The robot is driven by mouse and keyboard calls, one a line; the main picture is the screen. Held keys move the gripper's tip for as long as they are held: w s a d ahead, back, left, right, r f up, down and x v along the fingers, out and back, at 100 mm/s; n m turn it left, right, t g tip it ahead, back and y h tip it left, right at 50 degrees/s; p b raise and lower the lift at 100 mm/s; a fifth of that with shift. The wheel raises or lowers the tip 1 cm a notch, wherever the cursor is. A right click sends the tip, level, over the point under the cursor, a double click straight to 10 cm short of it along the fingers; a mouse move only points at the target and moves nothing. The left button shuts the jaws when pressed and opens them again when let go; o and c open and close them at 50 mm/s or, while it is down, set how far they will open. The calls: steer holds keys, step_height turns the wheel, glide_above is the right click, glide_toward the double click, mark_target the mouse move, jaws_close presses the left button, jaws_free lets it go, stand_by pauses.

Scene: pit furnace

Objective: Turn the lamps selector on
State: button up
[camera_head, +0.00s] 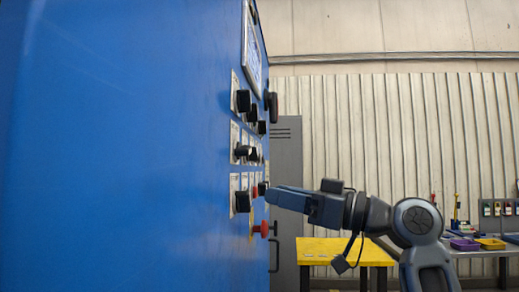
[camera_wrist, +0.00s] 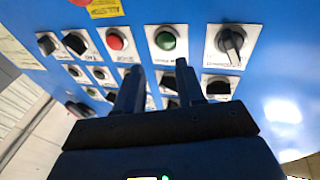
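The blue panel (camera_head: 150,150) carries several black selector knobs on pale plates. Their labels are too small to read, so I cannot tell which is the lamps selector. In the wrist view a large black knob (camera_wrist: 232,40) is at the upper right, with another black knob (camera_wrist: 218,87) below it. A dark knob (camera_wrist: 168,82) shows partly between my fingers. My gripper (camera_wrist: 158,68) has its two fingers apart with nothing visibly held. In the head view my gripper (camera_head: 270,193) points left at the panel, its tip close to a small black knob (camera_head: 262,188); contact cannot be told.
A green button (camera_wrist: 167,40) and a red button (camera_wrist: 115,40) sit beyond my fingertips. A red mushroom button (camera_head: 262,229) protrudes low on the panel. A yellow table (camera_head: 340,250) and a bench with trays (camera_head: 465,244) stand behind my arm.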

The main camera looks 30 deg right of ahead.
step_height(320, 180, up, 8)
steer(key=s+n+g+y, duration=0.2)
steer(key=s+n, duration=0.1)
steer(key=n, duration=0.1)
steer(key=n+g+b, duration=0.1)
steer(key=n+g, duration=0.2)
steer(key=n, duration=0.2)
glide_toward(243, 101)
steer(key=x, duration=0.7)
steer(key=shift+w+r+y+p, duration=0.2)
steer(key=shift+w+y+p, duration=0.15)
steer(key=shift+p, duration=0.1)
steer(key=shift+c, duration=0.3)
jaws_close()
